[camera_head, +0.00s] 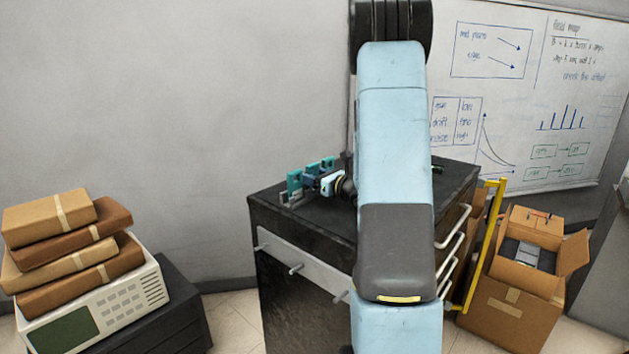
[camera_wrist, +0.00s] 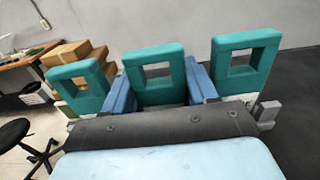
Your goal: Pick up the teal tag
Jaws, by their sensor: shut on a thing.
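Several teal pieces stand side by side on the black cabinet top. In the wrist view three are upright teal tags, each with a square window: a left tag (camera_wrist: 80,88), a middle tag (camera_wrist: 160,97) and a right tag (camera_wrist: 244,66). My gripper (camera_wrist: 162,78) has its blue fingers on both sides of the middle tag and is shut on it. In the head view my gripper (camera_head: 313,180) reaches from the right to the teal group (camera_head: 294,181). The lower part of the middle tag is hidden by my gripper.
The left and right tags stand close outside my fingers. Grey holder parts (camera_wrist: 268,113) show beside the right tag. The black cabinet (camera_head: 275,225) has a yellow rail (camera_head: 487,240) at its right. An open cardboard box (camera_head: 510,300) stands beyond. Wrapped packages (camera_head: 70,240) are at left.

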